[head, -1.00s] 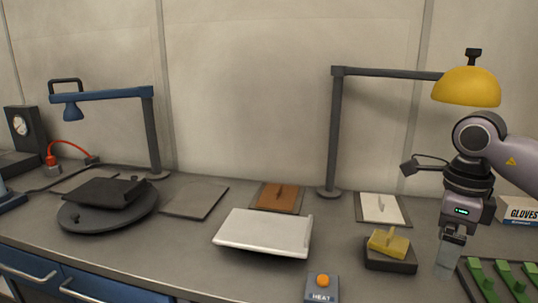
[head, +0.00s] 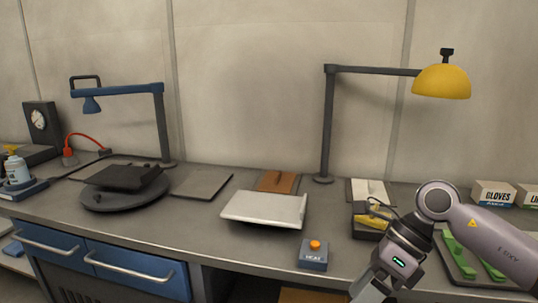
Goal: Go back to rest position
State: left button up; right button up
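My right gripper (head: 366,290) hangs at the lower right of the head view, in front of the bench edge. Its fingers run to the bottom edge of the picture, so I cannot tell if they are open or shut. My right arm comes in from the right and partly covers a yellow block on a dark base (head: 369,221) and a tray of green pieces (head: 450,266). My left gripper is not in view.
A grey bench (head: 190,215) carries a white tilted tray (head: 264,208), a HEAT button box (head: 313,256), a dark round turntable (head: 125,196) and a brown plate (head: 277,182). A blue lamp (head: 117,90) and a yellow lamp (head: 441,82) stand over it.

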jog(key=s+a+r+m+y, duration=0.1)
jog(key=s+a+m+y, duration=0.15)
jog(key=a+y, duration=0.35)
jog(key=s+a+m+y, duration=0.2)
jog(key=a+m+y, duration=0.2)
jog(key=a+y, duration=0.15)
jog(key=w+d+f+m+t+h, duration=0.2)
jog(key=d+f+m+t+h, duration=0.3)
jog(key=m+t, duration=0.7)
jog(key=w+d+f+m+t+h, duration=0.1)
jog(key=d+f+m+t+h, duration=0.45)
jog(key=m, duration=1.05)
jog(key=s+d+f+m+g+h, duration=0.2)
jog(key=s+d+f+m+h, duration=0.1)
jog(key=s+f+m, duration=0.2)
jog(key=s+d+f+m+g+h, duration=0.2)
jog(key=s+f+m, duration=0.4)
jog(key=f, duration=0.8)
jog(key=s+d+g, duration=0.1)
jog(key=s, duration=0.2)
jog(key=shift+d+f+h, duration=0.15)
jog(key=shift+d+h, duration=0.1)
jog(key=shift+h, duration=0.15)
jog(key=shift+w, duration=0.1)
